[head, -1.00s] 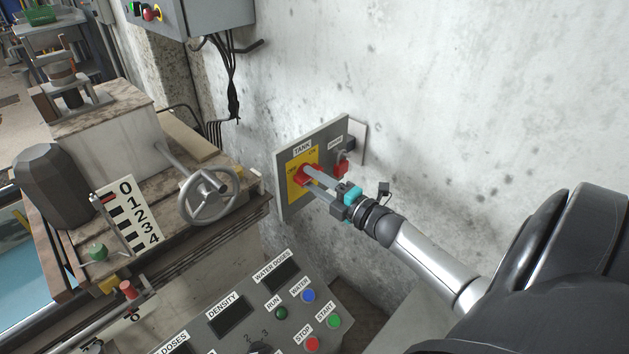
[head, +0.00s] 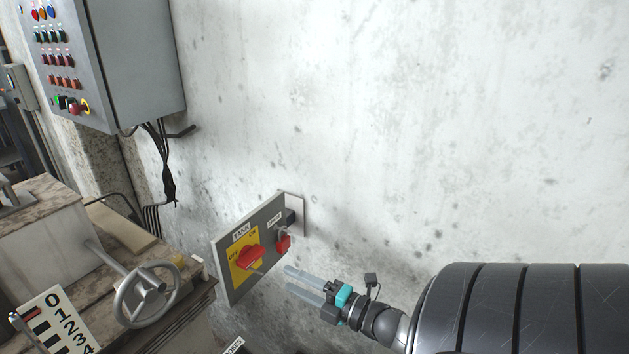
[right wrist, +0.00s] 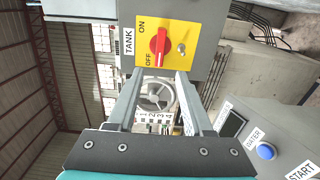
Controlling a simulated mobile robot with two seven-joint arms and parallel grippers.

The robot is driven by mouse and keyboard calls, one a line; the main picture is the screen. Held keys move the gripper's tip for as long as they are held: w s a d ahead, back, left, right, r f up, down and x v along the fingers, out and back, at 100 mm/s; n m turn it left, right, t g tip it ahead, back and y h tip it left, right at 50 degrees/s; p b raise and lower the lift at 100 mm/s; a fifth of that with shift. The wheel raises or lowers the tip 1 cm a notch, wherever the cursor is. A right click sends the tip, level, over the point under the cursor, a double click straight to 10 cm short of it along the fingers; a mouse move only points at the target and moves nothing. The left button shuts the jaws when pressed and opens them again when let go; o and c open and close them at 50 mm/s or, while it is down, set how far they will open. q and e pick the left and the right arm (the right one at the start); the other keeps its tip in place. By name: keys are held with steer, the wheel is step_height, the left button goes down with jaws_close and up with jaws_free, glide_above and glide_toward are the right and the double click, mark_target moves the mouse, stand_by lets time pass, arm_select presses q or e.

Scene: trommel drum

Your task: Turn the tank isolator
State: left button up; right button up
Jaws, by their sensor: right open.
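The tank isolator is a red rotary handle (head: 250,256) on a yellow plate marked OFF and ON, on a grey wall box (head: 228,277) labelled TANK. The handle lies lengthwise across the plate; I cannot tell which end is its pointer. It also shows in the right wrist view (right wrist: 160,47), beyond the fingertips. My right gripper (head: 288,278) is open and empty, to the right of the handle and clear of it. Its two fingers (right wrist: 160,76) point towards the box with a gap between them. My left gripper is not in view.
A smaller switch with a red part (head: 283,243) sits right of the handle. A handwheel (head: 147,294) stands at lower left, and a control cabinet (head: 110,60) with cables hangs upper left. The wall to the right is bare. A button panel (right wrist: 262,150) shows in the wrist view.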

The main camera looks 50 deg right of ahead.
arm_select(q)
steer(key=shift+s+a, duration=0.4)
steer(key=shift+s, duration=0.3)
arm_select(e)
steer(key=shift+s+d, duration=0.2)
steer(key=shift+s, duration=2.1)
